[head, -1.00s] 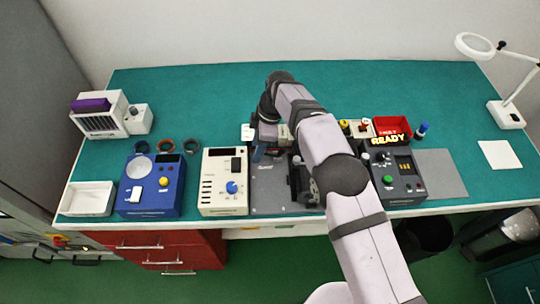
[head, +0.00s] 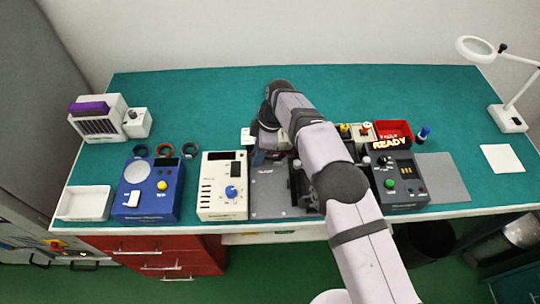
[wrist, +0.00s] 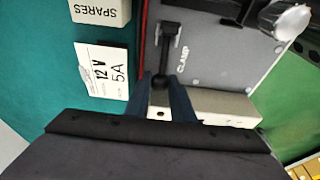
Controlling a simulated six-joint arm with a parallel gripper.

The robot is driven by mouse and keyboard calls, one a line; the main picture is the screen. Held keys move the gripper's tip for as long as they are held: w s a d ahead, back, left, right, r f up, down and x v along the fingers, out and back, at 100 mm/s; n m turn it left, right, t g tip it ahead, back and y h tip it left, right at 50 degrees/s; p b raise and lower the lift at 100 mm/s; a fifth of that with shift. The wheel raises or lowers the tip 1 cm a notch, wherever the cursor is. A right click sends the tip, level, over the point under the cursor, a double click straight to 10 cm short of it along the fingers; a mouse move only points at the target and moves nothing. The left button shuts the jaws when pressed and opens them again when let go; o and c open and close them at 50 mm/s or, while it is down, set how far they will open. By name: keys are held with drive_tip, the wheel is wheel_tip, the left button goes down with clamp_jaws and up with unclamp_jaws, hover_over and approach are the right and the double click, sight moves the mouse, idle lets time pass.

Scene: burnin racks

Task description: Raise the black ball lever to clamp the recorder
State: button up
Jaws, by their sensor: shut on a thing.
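The black ball lever (wrist: 168,48) shows in the wrist view, a short dark rod on a grey panel (wrist: 207,60) beside the printed word CLAMP. Its ball end lies between the two blue fingertips of my gripper (wrist: 160,84), which is shut on it. In the head view my gripper (head: 258,157) is at the upper left of the grey panel (head: 272,192), and my arm hides part of that area. A black part with a silver knob (wrist: 284,18) stands on the panel; I cannot tell whether it is the recorder.
A cream instrument (head: 222,200) and a blue one (head: 150,207) stand left of the panel. A dark box (head: 400,196) with a READY display is on the right. A 12 V 5A card (wrist: 103,72) and a SPARES block (wrist: 98,10) lie near my gripper.

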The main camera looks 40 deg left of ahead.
drive_tip(key=shift+w+r, duration=0.1)
drive_tip(key=shift+r, duration=0.15)
